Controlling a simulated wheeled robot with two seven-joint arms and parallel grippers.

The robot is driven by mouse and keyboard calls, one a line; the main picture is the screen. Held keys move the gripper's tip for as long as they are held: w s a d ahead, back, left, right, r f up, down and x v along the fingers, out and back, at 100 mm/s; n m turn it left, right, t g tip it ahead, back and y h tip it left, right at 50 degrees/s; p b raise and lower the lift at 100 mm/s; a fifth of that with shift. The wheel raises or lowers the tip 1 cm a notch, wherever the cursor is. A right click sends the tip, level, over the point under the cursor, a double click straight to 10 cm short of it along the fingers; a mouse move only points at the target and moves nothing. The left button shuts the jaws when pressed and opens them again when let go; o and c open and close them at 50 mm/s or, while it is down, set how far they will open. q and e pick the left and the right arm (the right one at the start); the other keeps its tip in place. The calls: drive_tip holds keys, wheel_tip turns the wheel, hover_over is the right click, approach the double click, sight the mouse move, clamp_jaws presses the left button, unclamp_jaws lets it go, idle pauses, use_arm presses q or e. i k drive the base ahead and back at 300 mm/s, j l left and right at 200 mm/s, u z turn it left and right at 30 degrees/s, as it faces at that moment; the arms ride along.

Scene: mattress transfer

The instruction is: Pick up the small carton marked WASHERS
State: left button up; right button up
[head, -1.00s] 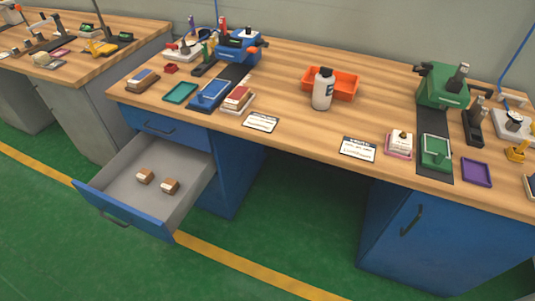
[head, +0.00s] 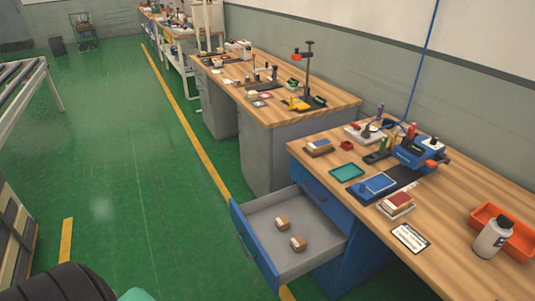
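Two small brown cartons with pale tops lie in the open drawer (head: 262,218) of the blue workbench. One carton (head: 282,223) is nearer the drawer's back left, and the other carton (head: 298,243) lies a little to its right and nearer the camera. They are apart from each other. Any marking on them is too small to read, so I cannot tell which one says WASHERS. Neither of my grippers is in view.
A grey-sided bench (head: 275,155) stands beyond. The green floor (head: 130,170) left of the drawer is clear.

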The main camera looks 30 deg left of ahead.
sight(283, 223)
drive_tip(key=u, duration=1.2)
drive_tip(key=i+l, duration=0.05)
